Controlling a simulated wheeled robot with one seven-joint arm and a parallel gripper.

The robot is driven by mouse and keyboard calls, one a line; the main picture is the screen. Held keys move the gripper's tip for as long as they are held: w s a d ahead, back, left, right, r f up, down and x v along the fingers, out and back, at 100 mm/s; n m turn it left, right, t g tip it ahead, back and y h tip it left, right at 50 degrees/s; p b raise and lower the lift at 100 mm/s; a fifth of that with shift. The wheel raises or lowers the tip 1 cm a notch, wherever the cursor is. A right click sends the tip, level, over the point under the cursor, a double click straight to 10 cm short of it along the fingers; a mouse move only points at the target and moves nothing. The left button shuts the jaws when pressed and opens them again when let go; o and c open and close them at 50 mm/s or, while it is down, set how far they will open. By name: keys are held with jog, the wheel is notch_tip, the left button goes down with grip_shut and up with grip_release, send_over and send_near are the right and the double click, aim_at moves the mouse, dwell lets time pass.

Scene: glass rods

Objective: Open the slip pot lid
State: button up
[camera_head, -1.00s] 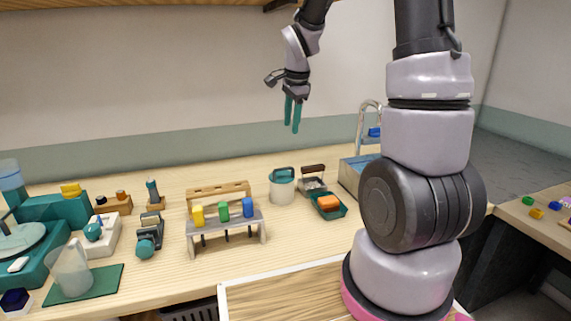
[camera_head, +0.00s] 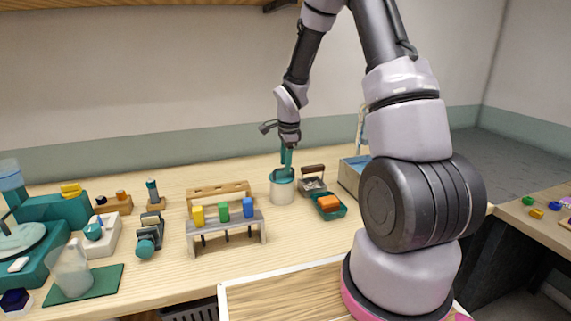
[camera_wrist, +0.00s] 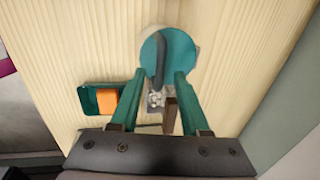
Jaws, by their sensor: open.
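The slip pot (camera_head: 282,193) is a pale cylinder on the wooden counter, with a teal lid (camera_wrist: 178,55) on top. The lid carries a dark bar handle (camera_wrist: 160,62), seen in the wrist view. My gripper (camera_head: 287,163) points down right over the pot, its teal fingers hiding part of the lid in the head view. In the wrist view my gripper (camera_wrist: 158,76) is open, with one finger on each side of the handle. I cannot tell whether the fingertips touch the lid.
A teal tray with an orange block (camera_head: 329,202) and a grey holder with a brown handle (camera_head: 313,180) stand just right of the pot. A rack with yellow, green and blue pieces (camera_head: 226,220) stands at the left front. A beige-sided basin (camera_head: 350,178) is farther right.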

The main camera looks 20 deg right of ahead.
jog(key=shift+f, duration=0.3)
grip_shut()
dwell(1.3)
